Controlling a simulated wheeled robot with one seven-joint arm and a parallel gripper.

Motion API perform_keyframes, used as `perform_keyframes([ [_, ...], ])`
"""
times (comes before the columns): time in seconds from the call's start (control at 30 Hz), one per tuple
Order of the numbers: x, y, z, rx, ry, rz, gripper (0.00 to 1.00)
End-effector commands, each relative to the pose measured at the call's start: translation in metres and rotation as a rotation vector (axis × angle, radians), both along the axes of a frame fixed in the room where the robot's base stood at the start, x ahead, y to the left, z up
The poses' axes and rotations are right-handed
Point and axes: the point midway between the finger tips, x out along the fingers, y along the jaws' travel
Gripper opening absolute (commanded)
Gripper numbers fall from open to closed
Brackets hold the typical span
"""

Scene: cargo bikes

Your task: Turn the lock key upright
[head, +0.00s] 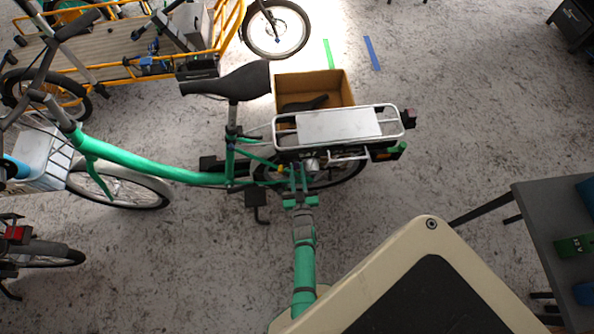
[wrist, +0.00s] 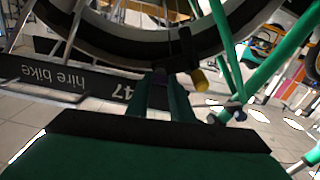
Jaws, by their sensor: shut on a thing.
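The green bike (head: 150,167) stands side-on in the head view, with a silver rear rack (head: 340,126). My gripper (head: 300,186) is at its rear wheel, below the rack; in the wrist view my gripper (wrist: 163,82) has its two fingers closed together near the tyre (wrist: 125,45). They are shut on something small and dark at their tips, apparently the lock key. The key is mostly hidden by the fingers, so its angle cannot be told. A dark lock part with a yellow end (wrist: 200,80) sits just right of the fingertips.
Green frame tubes (wrist: 280,65) run close on the right in the wrist view. A "hire bike" plate (wrist: 60,85) appears upside down. A cardboard box (head: 340,84) stands behind the rack.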

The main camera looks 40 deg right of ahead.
Motion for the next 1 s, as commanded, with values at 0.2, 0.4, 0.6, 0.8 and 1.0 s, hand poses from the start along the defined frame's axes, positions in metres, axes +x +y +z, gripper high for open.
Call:
perform_keyframes([
  [0.2,0.0003,0.0014,0.0003,-0.132,0.079,0.002,0.00],
  [0.4,0.0002,0.0015,0.0001,-0.292,0.177,0.001,0.00],
  [0.6,0.0003,0.0019,-0.0001,-0.454,0.277,0.002,0.00],
  [0.8,0.0005,0.0023,-0.0006,-0.615,0.376,0.002,0.00],
  [1.0,0.0005,0.0025,-0.0010,-0.777,0.475,0.001,0.00],
])
